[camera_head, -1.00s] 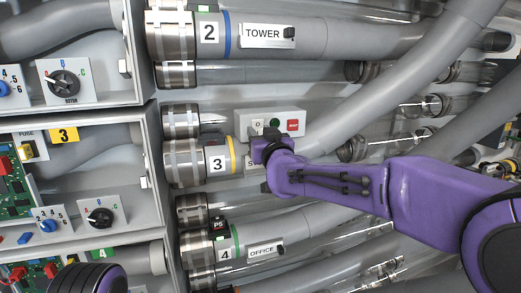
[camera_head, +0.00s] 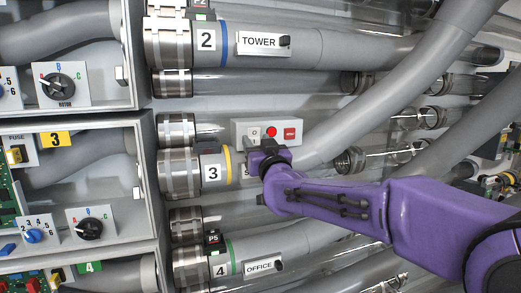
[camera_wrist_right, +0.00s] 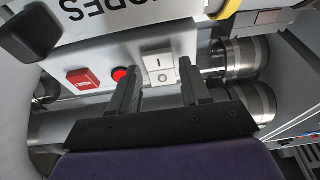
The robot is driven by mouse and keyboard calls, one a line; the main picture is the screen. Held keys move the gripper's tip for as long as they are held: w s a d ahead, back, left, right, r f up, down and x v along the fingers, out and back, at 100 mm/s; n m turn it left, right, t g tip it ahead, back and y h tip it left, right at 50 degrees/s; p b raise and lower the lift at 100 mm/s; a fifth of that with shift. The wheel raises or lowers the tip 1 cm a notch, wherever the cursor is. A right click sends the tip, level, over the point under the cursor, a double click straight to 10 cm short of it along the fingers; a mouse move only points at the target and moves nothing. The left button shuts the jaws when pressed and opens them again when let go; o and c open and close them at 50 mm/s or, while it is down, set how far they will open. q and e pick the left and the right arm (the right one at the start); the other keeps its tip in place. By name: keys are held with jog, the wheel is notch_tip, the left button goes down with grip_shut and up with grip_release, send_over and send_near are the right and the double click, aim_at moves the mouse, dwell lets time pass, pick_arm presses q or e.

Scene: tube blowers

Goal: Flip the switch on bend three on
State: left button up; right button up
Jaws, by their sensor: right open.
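Bend three is the grey pipe with the "3" tag and yellow ring (camera_head: 227,165). Just above it is a white switch box (camera_head: 239,129) with a rocker marked O and I, a lit red lamp (camera_head: 272,132) and a red button (camera_head: 290,134). In the right wrist view the rocker (camera_wrist_right: 160,67) sits just beyond my fingertips, between them in the picture. Whether they touch it I cannot tell. My right gripper (camera_head: 264,152) is open and empty; it also shows in the right wrist view (camera_wrist_right: 160,86). It hides part of bend three's name sign (camera_wrist_right: 95,14). My left gripper is out of view.
Bend two with its TOWER sign (camera_head: 258,43) runs above, and bend four with its OFFICE sign (camera_head: 259,266) below. Grey cabinets with rotary knobs (camera_head: 90,229) stand at the left. A thick grey hose (camera_head: 345,130) slants close to my right gripper.

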jog(key=b+v, duration=0.4)
jog(key=v, duration=0.6)
jog(key=shift+b, duration=0.3)
jog(key=s+d+f+m+g+h, duration=0.25)
jog(key=d+f, duration=0.25)
jog(key=f, duration=0.8)
jog(key=s+d+f+m+g+h, duration=0.15)
jog(key=d+f+m, duration=0.35)
jog(key=f, duration=0.8)
jog(key=s+d+f+m+g+h, duration=0.1)
jog(key=d+f+m+g+h, duration=0.15)
jog(key=d+f, duration=0.7)
jog(key=s+d+f+g+h, duration=0.1)
jog(key=s+d+f+g, duration=0.1)
jog(key=s+f, duration=0.65)
jog(key=s+d+f+g+h, duration=0.1)
jog(key=s+f+g, duration=0.35)
jog(key=f, duration=0.75)
jog(key=s+d+f+g, duration=0.1)
jog(key=s+f, duration=0.2)
jog(key=s, duration=0.4)
jog(key=s+d+f+g+h, duration=0.1)
jog(key=s+d+f, duration=0.1)
jog(key=s, duration=0.5)
jog(key=s+d+f+g, duration=0.1)
jog(key=s+f, duration=0.3)
jog(key=s, duration=0.3)
jog(key=shift+s+d+f+g, duration=0.3)
jog(key=shift+d+f+g, duration=0.05)
jog(key=shift+f+g, duration=0.05)
